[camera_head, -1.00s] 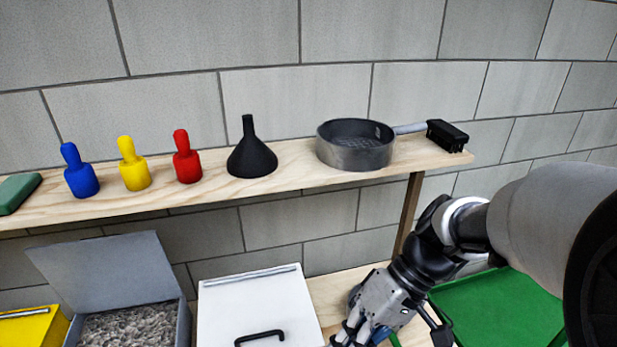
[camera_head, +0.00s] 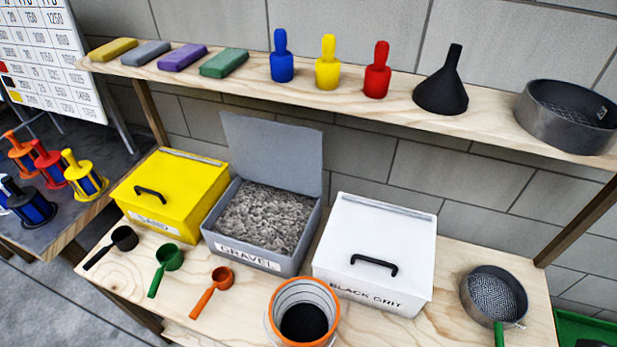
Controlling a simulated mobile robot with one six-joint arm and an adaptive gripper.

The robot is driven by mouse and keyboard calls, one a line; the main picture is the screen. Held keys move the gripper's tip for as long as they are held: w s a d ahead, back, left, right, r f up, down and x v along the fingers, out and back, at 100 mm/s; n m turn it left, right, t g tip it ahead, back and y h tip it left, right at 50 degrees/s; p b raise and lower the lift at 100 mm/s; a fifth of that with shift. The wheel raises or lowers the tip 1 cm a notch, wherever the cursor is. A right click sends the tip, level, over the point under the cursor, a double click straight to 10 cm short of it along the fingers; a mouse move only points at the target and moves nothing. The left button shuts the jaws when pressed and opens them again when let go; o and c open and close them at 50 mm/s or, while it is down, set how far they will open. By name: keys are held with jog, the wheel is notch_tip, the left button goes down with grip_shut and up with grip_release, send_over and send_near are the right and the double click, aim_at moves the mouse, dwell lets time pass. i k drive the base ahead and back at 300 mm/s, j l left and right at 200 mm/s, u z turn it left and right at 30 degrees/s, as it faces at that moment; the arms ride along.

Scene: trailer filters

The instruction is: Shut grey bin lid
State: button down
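The grey bin (camera_head: 254,262) labelled GRAVEL stands on the wooden bench between the yellow and white bins. It is full of grey gravel. Its grey lid (camera_head: 274,152) stands open, raised upright at the back edge and leaning slightly backward, with its top close to the upper shelf's front edge. My gripper is not in the current head view.
The yellow SAND bin (camera_head: 176,196) and white BLACK GRIT bin (camera_head: 377,250) are shut. Black (camera_head: 124,238), green (camera_head: 169,257) and orange (camera_head: 222,277) scoops and an orange-rimmed container (camera_head: 303,318) lie in front. A shelf (camera_head: 330,100) with blocks, stampers and a funnel overhangs behind.

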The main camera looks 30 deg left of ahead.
aim_at(283, 156)
jog(key=u, duration=1.85)
